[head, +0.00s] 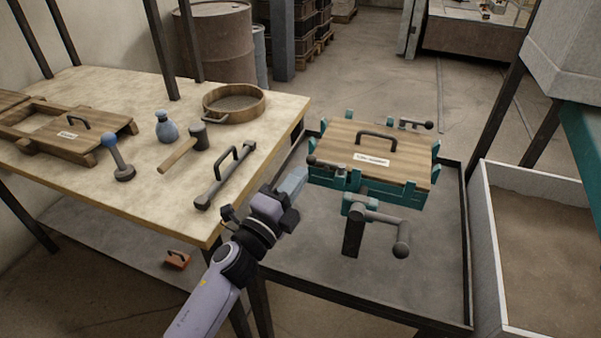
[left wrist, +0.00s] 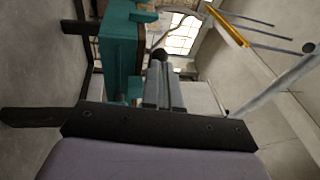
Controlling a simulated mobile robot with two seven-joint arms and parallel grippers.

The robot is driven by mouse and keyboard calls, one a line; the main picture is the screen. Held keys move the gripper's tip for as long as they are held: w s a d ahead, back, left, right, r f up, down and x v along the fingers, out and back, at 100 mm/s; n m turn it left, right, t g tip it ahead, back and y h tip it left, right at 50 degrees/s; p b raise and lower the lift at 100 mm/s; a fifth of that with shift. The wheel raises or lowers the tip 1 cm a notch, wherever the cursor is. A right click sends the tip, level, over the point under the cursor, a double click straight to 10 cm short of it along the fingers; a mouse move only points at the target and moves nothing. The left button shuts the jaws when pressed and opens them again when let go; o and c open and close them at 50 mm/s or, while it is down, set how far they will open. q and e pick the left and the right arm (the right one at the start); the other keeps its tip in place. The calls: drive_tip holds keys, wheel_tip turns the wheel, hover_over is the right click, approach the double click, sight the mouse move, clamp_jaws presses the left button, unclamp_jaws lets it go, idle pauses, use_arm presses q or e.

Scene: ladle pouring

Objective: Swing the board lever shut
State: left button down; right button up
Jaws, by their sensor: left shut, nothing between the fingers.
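A wooden board (head: 360,140) with a dark handle and a white label lies on a teal moulding frame (head: 345,182) in the head view. A dark lever with a ball knob (head: 312,160) is at the board's near left corner. Another lever (head: 415,125) with a knob sticks out at the far right corner. My left gripper (head: 296,180) is shut and empty, just left of the frame and close to the near-left knob. In the left wrist view, a dark knob (left wrist: 160,54) shows just beyond the shut fingertips, beside the teal frame (left wrist: 118,45); contact cannot be told.
A crank handle (head: 401,240) juts out below the frame, over a dark metal tray table (head: 300,250). The workbench (head: 100,190) on the left holds a sieve (head: 235,102), a mallet (head: 185,148) and a bar with a handle (head: 225,175). A sand bin (head: 480,240) stands right.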

use_arm(q)
drive_tip(key=shift+x, duration=0.9)
drive_tip(key=w+m+g+h+b, duration=0.1)
drive_tip(key=w+m+g+h, duration=0.2)
drive_tip(key=h, duration=0.1)
drive_tip(key=shift+w, duration=0.15)
drive_tip(key=shift+a, duration=0.1)
